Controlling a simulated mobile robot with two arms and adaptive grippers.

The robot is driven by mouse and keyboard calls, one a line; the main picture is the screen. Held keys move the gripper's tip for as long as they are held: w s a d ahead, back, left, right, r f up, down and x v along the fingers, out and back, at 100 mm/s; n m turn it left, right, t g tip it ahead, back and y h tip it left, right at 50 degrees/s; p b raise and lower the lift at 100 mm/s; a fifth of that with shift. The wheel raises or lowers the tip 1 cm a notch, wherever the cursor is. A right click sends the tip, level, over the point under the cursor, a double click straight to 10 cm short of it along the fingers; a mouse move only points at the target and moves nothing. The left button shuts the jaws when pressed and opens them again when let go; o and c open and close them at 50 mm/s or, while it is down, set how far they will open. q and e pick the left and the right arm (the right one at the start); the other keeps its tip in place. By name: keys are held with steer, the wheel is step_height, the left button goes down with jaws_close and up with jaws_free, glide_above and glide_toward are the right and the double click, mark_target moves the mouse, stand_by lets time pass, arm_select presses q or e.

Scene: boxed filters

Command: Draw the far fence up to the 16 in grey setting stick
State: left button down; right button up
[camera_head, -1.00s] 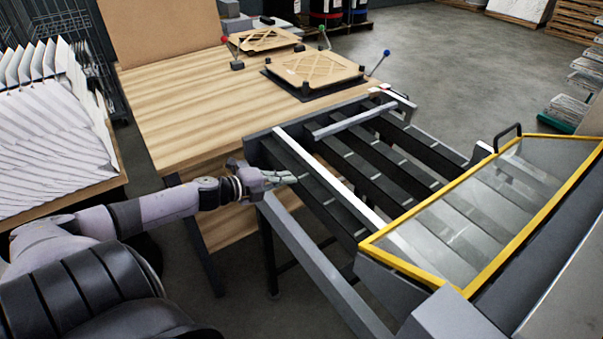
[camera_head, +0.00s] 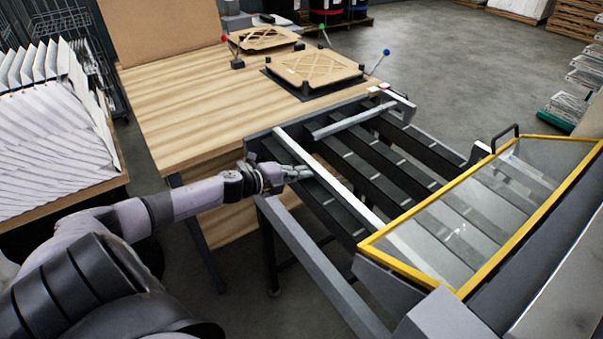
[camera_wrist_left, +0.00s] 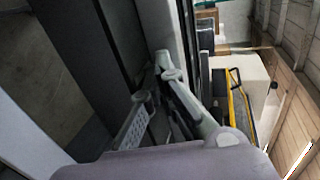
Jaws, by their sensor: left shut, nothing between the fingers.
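A long white-topped rail (camera_head: 340,187), which looks like the fence, runs lengthwise over the black slats of the machine bed (camera_head: 384,183). A short grey bar (camera_head: 350,123), which looks like the setting stick, lies across the slats at the far end. A gap shows between its left end and the rail. My left gripper (camera_head: 306,173) is shut and empty, with its tips close against the rail's left side; I cannot tell if they touch. The fingers also show in the left wrist view (camera_wrist_left: 168,85). My right gripper is not in view.
A yellow-framed clear guard (camera_head: 485,215) covers the right of the bed. A wooden table (camera_head: 190,110) behind holds framed filters (camera_head: 315,68) and colored-knob levers. A rack of white filters (camera_head: 45,150) stands at left. Open floor lies at back right.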

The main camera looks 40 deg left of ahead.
mark_target(318, 164)
arm_select(q)
steer(key=shift+w, duration=0.1)
steer(key=w, duration=0.2)
steer(key=w+d, duration=0.1)
steer(key=w, duration=0.2)
steer(key=w+d+b, duration=0.1)
steer(key=w, duration=0.1)
steer(key=shift+w+d, duration=0.15)
steer(key=shift+w, duration=0.25)
